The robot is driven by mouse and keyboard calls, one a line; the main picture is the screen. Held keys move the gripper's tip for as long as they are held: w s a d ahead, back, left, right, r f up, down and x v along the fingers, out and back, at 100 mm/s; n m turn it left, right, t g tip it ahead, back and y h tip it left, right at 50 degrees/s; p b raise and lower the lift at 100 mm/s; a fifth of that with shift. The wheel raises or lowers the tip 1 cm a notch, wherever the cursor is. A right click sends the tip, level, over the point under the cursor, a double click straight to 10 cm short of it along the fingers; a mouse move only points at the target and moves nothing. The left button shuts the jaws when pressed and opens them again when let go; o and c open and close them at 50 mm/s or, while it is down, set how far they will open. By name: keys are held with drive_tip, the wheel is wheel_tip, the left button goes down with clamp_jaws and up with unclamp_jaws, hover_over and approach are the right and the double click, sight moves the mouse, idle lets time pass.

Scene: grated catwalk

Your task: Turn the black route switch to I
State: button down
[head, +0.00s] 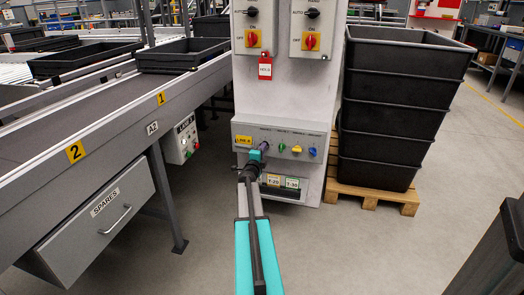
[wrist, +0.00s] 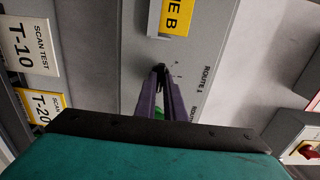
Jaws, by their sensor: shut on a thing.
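My gripper (head: 257,153) is at the left end of the grey switch panel (head: 273,133) marked LINE B, low on the white cabinet. In the wrist view its two dark fingers (wrist: 161,88) are shut on the small black route switch (wrist: 160,69), beside the label ROUTE 1 (wrist: 206,82). Most of the switch is hidden between the fingertips. The position marks next to it are too small to read, so I cannot tell which way it points. In the head view my gripper covers the switch.
Green (head: 281,147), yellow (head: 296,149) and blue (head: 312,152) switches sit to the right on the panel. A conveyor (head: 120,108) stands on the left. Black crates (head: 395,115) are stacked on a pallet (head: 370,195) at right. The floor in front is clear.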

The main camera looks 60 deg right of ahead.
drive_tip(key=shift+w+d+r+n+p, duration=0.1)
drive_tip(key=shift+d+r+n+p, duration=0.1)
drive_tip(key=shift+n+p, duration=0.45)
drive_tip(key=shift+s+d+f+n+p, duration=0.1)
drive_tip(key=shift+s+n+p, duration=0.05)
drive_tip(key=shift+n+p, duration=4.6)
drive_tip(key=shift+s+n+p, duration=0.1)
drive_tip(key=shift+n+p, duration=3.4)
drive_tip(key=shift+p, duration=2.3)
drive_tip(key=c, duration=1.8)
unclamp_jaws()
drive_tip(key=shift+f, duration=0.1)
drive_tip(key=shift+c, duration=0.2)
drive_tip(key=shift+w, duration=0.1)
